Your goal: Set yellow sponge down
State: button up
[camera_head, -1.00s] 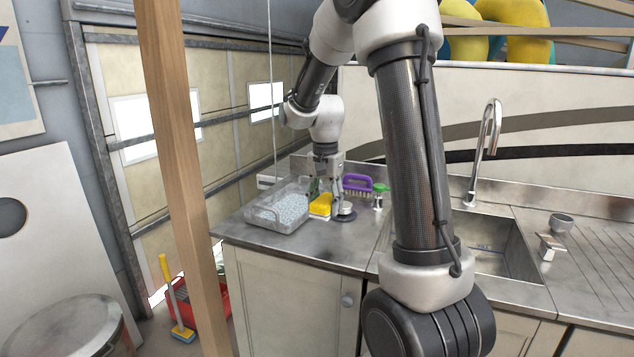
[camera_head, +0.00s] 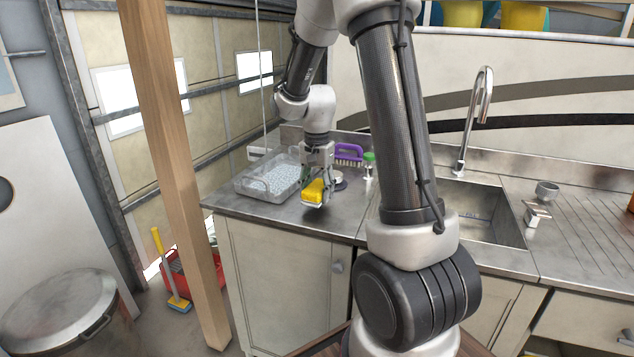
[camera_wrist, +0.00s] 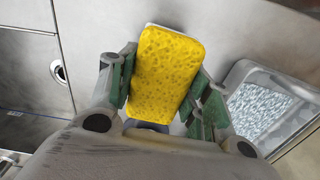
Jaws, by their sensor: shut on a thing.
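The yellow sponge (camera_head: 313,190) is held in my gripper (camera_head: 318,178) near the front of the metal counter (camera_head: 290,222), left of my arm. In the wrist view the sponge (camera_wrist: 166,72) sits tilted between the two green-padded fingers of my gripper (camera_wrist: 165,90), its porous yellow face toward the camera with a pale edge at its top. The fingers are shut on its sides. Whether its underside touches the counter is hard to tell.
A clear tray (camera_head: 262,192) of pale granules stands left of the sponge. A purple brush (camera_head: 348,152), a green-capped bottle (camera_head: 369,165) and a small round metal item (camera_head: 339,181) are behind and right. The sink (camera_head: 483,220) lies farther right. Bare counter lies around the sponge.

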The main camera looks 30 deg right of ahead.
jog(key=shift+f, duration=0.4)
jog(key=shift+f, duration=0.15)
jog(key=shift+f, duration=0.6)
jog(key=shift+f, duration=0.15)
jog(key=o, duration=1)
notch_tip(320, 180, up, 12)
jog(key=shift+f, duration=0.1)
